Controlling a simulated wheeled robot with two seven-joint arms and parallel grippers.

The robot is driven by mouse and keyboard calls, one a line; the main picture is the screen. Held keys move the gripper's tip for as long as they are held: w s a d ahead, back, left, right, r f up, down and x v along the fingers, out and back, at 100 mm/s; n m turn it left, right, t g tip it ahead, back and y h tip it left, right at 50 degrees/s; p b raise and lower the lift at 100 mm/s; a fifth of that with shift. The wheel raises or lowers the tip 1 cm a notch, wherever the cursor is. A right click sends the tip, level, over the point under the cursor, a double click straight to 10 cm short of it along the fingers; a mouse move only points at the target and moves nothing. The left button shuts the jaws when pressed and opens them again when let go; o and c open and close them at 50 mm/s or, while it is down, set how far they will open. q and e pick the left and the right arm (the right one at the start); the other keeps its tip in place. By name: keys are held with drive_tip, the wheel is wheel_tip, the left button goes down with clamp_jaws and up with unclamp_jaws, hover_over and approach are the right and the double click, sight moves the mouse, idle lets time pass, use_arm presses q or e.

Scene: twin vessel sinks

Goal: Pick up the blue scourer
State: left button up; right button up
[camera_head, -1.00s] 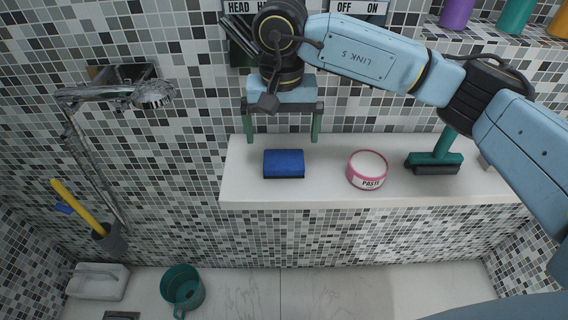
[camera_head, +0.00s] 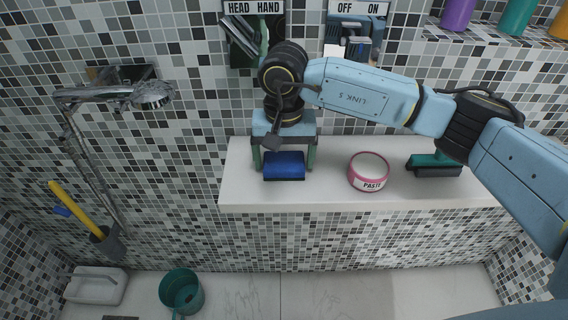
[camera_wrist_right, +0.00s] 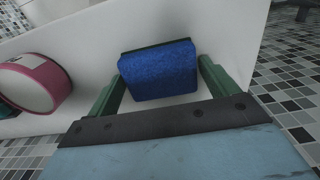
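The blue scourer (camera_head: 284,167) is a block with a dark underside, lying on the white ledge (camera_head: 330,196). My right gripper (camera_head: 284,160) is lowered over it and open, with its green fingers on either side of the scourer. In the right wrist view, the scourer (camera_wrist_right: 158,72) lies between the fingers of the right gripper (camera_wrist_right: 163,85). A gap shows on both sides, so the fingers do not grip it. My left gripper is not in view.
A pink paste tin (camera_head: 368,172) stands right of the scourer; it also shows in the right wrist view (camera_wrist_right: 32,84). The tiled wall rises behind the ledge. A teal mug (camera_head: 181,291) stands below left.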

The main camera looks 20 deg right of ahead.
sight(284, 160)
drive_tip(key=c, duration=0.6)
drive_tip(key=shift+r, duration=0.3)
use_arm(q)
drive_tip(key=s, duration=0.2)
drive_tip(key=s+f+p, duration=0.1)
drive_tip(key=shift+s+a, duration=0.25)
use_arm(e)
wheel_tip(284, 160, up, 10)
drive_tip(key=shift+f, duration=0.25)
